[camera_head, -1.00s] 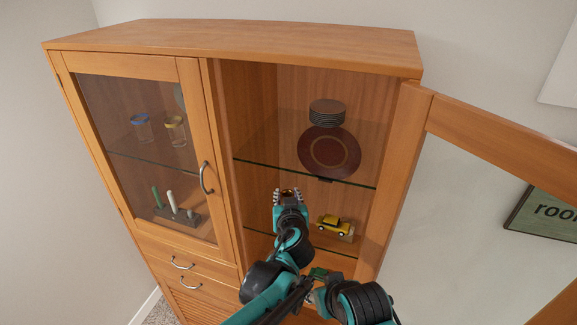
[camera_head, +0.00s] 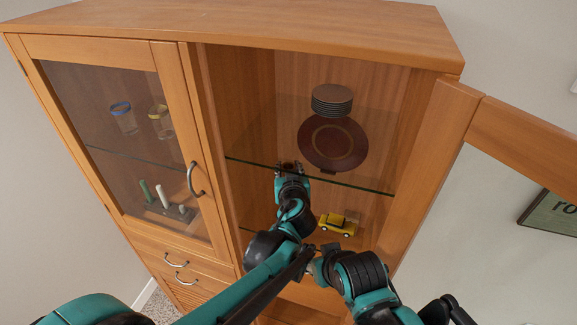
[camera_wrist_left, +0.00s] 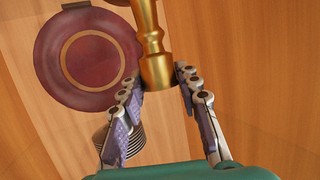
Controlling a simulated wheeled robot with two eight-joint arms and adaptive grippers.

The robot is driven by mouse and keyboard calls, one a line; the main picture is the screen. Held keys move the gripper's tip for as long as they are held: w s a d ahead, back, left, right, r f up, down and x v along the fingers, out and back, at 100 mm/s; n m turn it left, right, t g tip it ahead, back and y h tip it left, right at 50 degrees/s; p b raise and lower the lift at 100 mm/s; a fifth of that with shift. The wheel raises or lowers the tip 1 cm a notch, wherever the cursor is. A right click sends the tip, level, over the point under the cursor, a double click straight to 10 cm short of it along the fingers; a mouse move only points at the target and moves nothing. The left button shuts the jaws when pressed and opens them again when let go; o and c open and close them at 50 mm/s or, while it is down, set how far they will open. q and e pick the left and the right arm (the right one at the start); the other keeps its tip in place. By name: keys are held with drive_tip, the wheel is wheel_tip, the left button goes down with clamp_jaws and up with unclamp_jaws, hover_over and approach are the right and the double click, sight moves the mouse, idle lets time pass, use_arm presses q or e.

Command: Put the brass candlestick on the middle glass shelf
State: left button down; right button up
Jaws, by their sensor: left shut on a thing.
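My left gripper (camera_head: 290,168) reaches into the open right side of the cabinet, at the upper glass shelf's front edge (camera_head: 350,184), left of the dark red plate. In the left wrist view its fingers (camera_wrist_left: 160,82) are shut on the brass candlestick (camera_wrist_left: 154,45), a gold turned stem running out of the top of the picture. In the head view I cannot make out the candlestick. A lower glass shelf (camera_head: 256,234) shows below; I cannot tell how many shelves there are.
The dark red plate (camera_head: 333,143) and a plate stack (camera_head: 332,101) are by the upper shelf. A yellow toy car (camera_head: 337,225) sits lower, right of my arm. The right glass door (camera_head: 520,140) stands open; the left door (camera_head: 170,110) is closed.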

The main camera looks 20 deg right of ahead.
use_arm(q)
drive_tip(key=shift+s+f+b, duration=0.15)
drive_tip(key=shift+f+b, duration=0.3)
drive_tip(key=shift+f, duration=0.3)
drive_tip(key=shift+f+b, duration=1.45)
drive_tip(key=shift+f, duration=0.9)
drive_tip(key=shift+f+b, duration=0.5)
drive_tip(key=shift+f, duration=0.05)
drive_tip(key=c, duration=1)
unclamp_jaws()
